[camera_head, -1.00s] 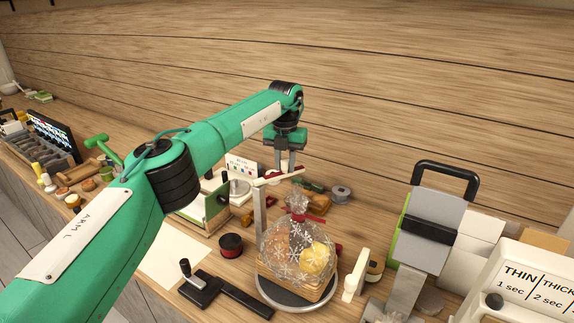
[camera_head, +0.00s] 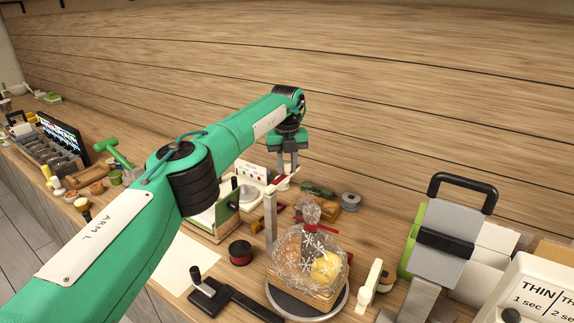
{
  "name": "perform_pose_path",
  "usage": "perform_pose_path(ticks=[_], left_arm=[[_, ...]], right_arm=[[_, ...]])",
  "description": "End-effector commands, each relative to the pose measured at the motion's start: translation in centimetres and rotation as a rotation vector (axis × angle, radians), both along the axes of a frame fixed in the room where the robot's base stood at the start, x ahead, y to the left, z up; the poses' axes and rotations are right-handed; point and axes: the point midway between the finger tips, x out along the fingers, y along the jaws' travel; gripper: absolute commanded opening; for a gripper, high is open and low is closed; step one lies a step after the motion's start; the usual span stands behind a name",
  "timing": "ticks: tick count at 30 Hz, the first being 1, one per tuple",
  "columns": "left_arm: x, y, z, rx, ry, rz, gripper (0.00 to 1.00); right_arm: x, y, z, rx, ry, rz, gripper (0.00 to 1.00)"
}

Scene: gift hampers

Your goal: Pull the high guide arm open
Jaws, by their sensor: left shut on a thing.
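The high guide arm (camera_head: 276,186) is a thin pale bar on top of an upright post (camera_head: 270,222), left of the wrapped hamper. It points toward the back right. My left gripper (camera_head: 287,170) points down at the bar's far end and is shut on it; the fingertips are small, so the exact grip is hard to see. The hamper (camera_head: 310,262), in clear snowflake film with a red tie, sits on a round dark turntable (camera_head: 330,308). My right gripper is not in view.
A black-handled lever (camera_head: 205,285) lies in front left of the turntable, with a dark red spool (camera_head: 240,252) behind it. A small pale post (camera_head: 372,280) and a grey machine with a black handle (camera_head: 446,235) stand to the right. The wooden wall is close behind.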

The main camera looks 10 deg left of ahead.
Motion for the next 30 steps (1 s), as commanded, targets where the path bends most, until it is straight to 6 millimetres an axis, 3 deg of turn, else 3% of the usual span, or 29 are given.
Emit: perform_pose_path(ticks=[9, 10, 13, 23, 30], left_arm=[[0.0, 0.0, 0.1, -0.001, -0.003, 0.000, 0.00], [0.0, 0.0, 0.1, -0.001, -0.003, 0.000, 0.28], [0.0, 0.0, 0.1, 0.000, -0.002, 0.000, 0.46], [0.0, 0.0, 0.3, 0.000, -0.002, -0.001, 0.46], [0.1, -0.1, 3.7, 0.000, -0.003, 0.001, 0.46]], right_arm=[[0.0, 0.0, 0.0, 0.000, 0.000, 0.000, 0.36], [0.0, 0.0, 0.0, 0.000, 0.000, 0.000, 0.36], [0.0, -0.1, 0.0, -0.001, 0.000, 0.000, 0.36], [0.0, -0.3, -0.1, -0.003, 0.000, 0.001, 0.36], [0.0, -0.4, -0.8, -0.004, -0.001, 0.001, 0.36]])
